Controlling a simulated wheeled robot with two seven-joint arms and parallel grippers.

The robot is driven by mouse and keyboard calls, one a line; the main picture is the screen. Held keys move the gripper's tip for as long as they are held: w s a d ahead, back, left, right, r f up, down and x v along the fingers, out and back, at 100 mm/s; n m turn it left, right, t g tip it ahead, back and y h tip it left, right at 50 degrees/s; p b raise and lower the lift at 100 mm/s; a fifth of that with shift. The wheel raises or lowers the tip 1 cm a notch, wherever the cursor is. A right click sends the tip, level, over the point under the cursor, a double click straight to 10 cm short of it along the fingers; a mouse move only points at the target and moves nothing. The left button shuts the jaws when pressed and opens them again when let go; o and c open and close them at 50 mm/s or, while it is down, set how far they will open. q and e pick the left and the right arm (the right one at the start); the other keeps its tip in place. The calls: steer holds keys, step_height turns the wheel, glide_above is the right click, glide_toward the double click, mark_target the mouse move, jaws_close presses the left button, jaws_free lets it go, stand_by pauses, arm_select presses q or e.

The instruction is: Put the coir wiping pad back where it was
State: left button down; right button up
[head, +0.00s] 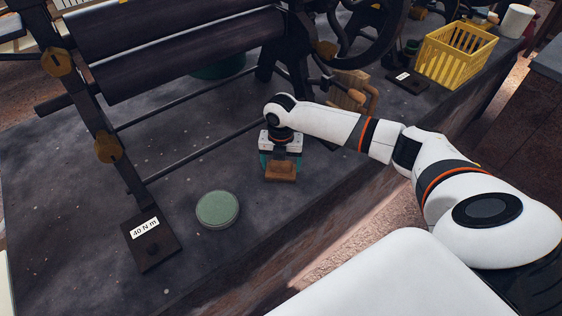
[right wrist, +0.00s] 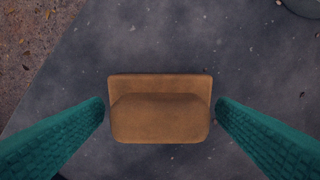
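The coir wiping pad (head: 281,172) is a brown block with a raised grip on a wider base. It is near the front edge of the dark stone bench top. My right gripper (head: 281,160) points down over it. In the right wrist view the pad (right wrist: 160,118) lies between the two teal fingers, with a narrow gap on each side. The right gripper is open and holds nothing. Whether the fingertips reach down to the pad's height is hard to tell. My left gripper is out of view.
A green round lidded dish (head: 217,209) sits left of the pad. A "40 N m" foot plate (head: 152,243) and the dark roller machine (head: 185,50) stand left and behind. Wooden blocks (head: 351,88) and a yellow basket (head: 456,55) are farther right. Bare bench lies around the pad.

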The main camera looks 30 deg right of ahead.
mark_target(281, 164)
step_height(281, 164, up, 12)
steer(key=b, duration=0.1)
steer(key=shift+r, duration=0.15)
stand_by(0.5)
